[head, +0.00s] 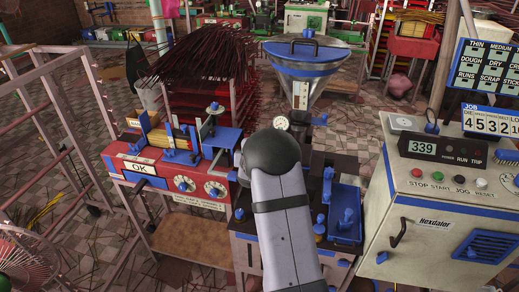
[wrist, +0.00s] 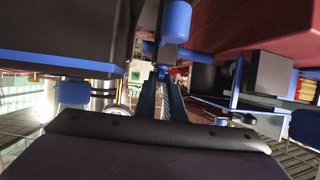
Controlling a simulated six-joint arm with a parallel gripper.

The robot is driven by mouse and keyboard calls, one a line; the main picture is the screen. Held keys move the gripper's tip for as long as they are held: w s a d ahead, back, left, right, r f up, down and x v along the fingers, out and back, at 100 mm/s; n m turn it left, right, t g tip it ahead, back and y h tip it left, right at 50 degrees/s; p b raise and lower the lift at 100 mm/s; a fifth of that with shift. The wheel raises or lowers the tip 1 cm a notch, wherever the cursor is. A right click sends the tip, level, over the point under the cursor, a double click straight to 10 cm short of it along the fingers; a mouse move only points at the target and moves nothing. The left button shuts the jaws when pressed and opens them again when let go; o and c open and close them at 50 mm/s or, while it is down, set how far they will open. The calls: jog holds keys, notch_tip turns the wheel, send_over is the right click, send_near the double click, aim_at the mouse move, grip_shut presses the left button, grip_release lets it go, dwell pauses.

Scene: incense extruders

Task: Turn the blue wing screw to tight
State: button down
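My gripper (wrist: 160,78) shows in the wrist view as two dark blue fingers with a narrow, empty gap between them. In the head view my own arm hides it. A blue cylindrical part (wrist: 176,21) hangs at the top of the wrist view, just above and beyond the fingertips, with no clear contact. I cannot tell whether it is the wing screw. In the head view, small blue fittings show on the extruder bench: one left of my arm (head: 239,213), one at the right (head: 328,184), and one beside the hopper (head: 321,120). Which is the wing screw is unclear.
A steel hopper (head: 318,82) with a blue lid stands behind my arm. A red OK machine (head: 150,172) is at left, a cream control cabinet (head: 425,190) at right. A blue tray (head: 345,226) lies on the bench. Dark and red bodies crowd the wrist view's top.

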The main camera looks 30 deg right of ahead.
jog(key=shift+r+p, duration=0.15)
jog(key=shift+p, duration=0.15)
jog(key=shift+w+a+r+m+g+h+p, duration=0.15)
jog(key=shift+m+h+p, duration=0.15)
jog(key=shift+p, duration=0.15)
jog(key=shift+r+m+g+h+p, duration=0.1)
jog(key=shift+m+g+h+p, duration=0.1)
jog(key=shift+h+p, duration=0.15)
jog(key=m+g+h+p, duration=0.1)
jog(key=p, duration=0.1)
jog(key=shift+w+p, duration=0.1)
jog(key=shift+p, duration=0.2)
jog(key=shift+f+m+g+h+p, duration=0.25)
jog(key=shift+m+g+p, duration=0.1)
jog(key=shift+m, duration=0.15)
jog(key=c, duration=1.8)
grip_release()
jog(key=shift+c, duration=0.2)
jog(key=shift+f, duration=0.1)
